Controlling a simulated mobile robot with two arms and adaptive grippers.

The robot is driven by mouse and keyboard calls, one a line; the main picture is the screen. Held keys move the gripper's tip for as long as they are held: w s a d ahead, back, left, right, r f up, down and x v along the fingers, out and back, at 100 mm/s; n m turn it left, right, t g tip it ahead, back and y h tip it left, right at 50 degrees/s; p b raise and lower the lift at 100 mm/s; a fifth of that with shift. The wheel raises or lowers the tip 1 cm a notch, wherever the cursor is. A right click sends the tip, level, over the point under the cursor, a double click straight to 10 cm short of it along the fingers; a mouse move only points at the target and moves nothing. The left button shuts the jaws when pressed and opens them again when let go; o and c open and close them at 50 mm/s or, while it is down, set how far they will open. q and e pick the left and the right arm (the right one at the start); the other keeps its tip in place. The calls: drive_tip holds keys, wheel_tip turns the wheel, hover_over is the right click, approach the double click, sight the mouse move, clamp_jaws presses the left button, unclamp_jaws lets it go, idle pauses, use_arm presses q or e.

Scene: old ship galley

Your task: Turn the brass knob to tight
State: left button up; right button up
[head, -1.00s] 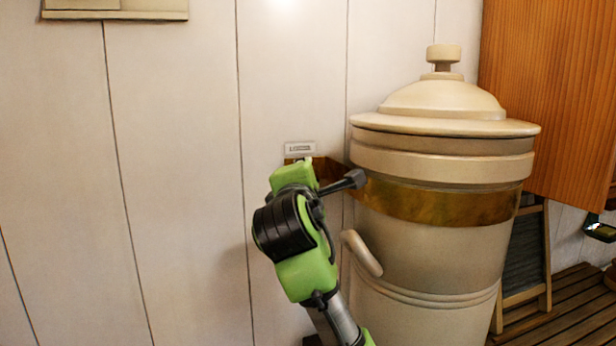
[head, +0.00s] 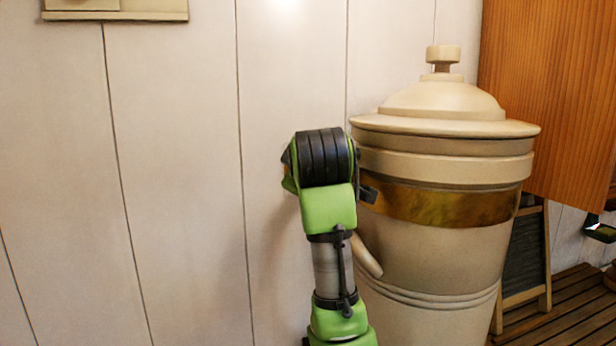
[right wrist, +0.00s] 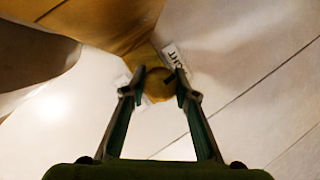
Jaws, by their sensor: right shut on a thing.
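The brass knob (right wrist: 156,88) is round and lies between the two fingertips of my right gripper (right wrist: 160,90) in the right wrist view. The gripper is shut on it. A dark mark shows on the knob's upper right side. A white label (right wrist: 175,55) with dark letters ending in "HT" sits just beyond the knob; a second pale label (right wrist: 123,82) is partly hidden by the left finger. My left gripper is not in view.
A large cream lidded urn (head: 445,150) with a brass band (head: 450,206) stands close to the right of my arm. Pale plank wall (head: 180,180) fills the left; a wooden cabinet (head: 550,90) hangs at the right.

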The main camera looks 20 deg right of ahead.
drive_tip(key=shift+f+m+y, duration=0.2)
drive_tip(key=shift+m+y, duration=0.2)
drive_tip(key=shift+m, duration=0.2)
drive_tip(key=o, duration=1.1)
drive_tip(key=shift+r, duration=0.1)
